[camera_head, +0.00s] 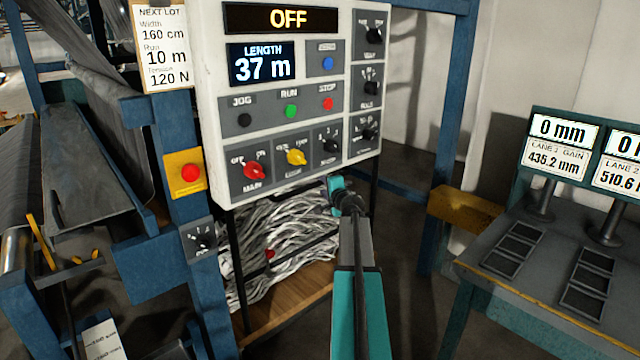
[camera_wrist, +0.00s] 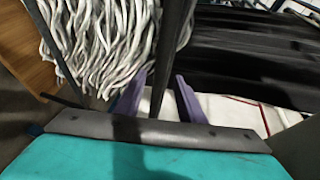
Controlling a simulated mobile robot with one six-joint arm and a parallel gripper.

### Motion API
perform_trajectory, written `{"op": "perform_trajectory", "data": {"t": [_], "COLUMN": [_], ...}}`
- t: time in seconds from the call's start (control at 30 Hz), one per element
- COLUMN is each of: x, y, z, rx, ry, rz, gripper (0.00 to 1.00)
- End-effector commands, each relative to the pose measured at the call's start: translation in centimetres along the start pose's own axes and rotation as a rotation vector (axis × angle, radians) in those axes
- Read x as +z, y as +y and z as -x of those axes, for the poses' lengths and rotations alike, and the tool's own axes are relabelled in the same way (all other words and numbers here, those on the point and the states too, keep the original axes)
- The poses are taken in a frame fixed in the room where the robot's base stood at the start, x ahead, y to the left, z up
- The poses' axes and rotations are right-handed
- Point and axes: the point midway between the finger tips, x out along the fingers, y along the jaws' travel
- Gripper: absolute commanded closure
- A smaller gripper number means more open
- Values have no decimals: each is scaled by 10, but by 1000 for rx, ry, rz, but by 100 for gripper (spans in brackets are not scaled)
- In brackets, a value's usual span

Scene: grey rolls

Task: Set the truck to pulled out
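What looks like the truck is a low wooden deck (camera_head: 292,312) with dark upright posts, under the control panel. It bears a heap of pale grey strands (camera_head: 285,235), which also shows in the wrist view (camera_wrist: 105,40). No label marks it as the truck. My gripper (camera_wrist: 161,75) is open, with its two purple fingers apart. A dark upright bar (camera_wrist: 174,35) runs between the fingers, with gaps beside it; whether it touches either finger I cannot tell. In the head view my gripper (camera_head: 338,188) is just below the panel's lower right edge, its fingers unclear.
The white control panel (camera_head: 215,120) reads OFF and hangs close above my gripper. A blue post with a red button (camera_head: 190,173) stands left. A bench with displays (camera_head: 530,255) stands right. Some dark floor (camera_head: 410,300) is free between my arm and the bench.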

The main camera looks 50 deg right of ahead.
Motion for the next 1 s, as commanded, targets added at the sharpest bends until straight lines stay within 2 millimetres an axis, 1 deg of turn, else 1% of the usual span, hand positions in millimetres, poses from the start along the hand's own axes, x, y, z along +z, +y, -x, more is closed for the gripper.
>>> {"op": "perform_trajectory", "data": {"t": [0.03, 0.2, 0.5, 0.67, 0.97, 1.0], "x": [-1, -1, -1, -1, -1, -1], "y": [-1, -1, 0, 0, 0, 0], "z": [-7, -22, -43, -47, -47, -47], "rx": [0, 0, 1, 0, 0, 0], "ry": [-1, 1, 1, 1, 2, 2], "rz": [0, 0, -1, -1, -1, -1], "gripper": [64, 64, 64, 64, 64, 69]}}
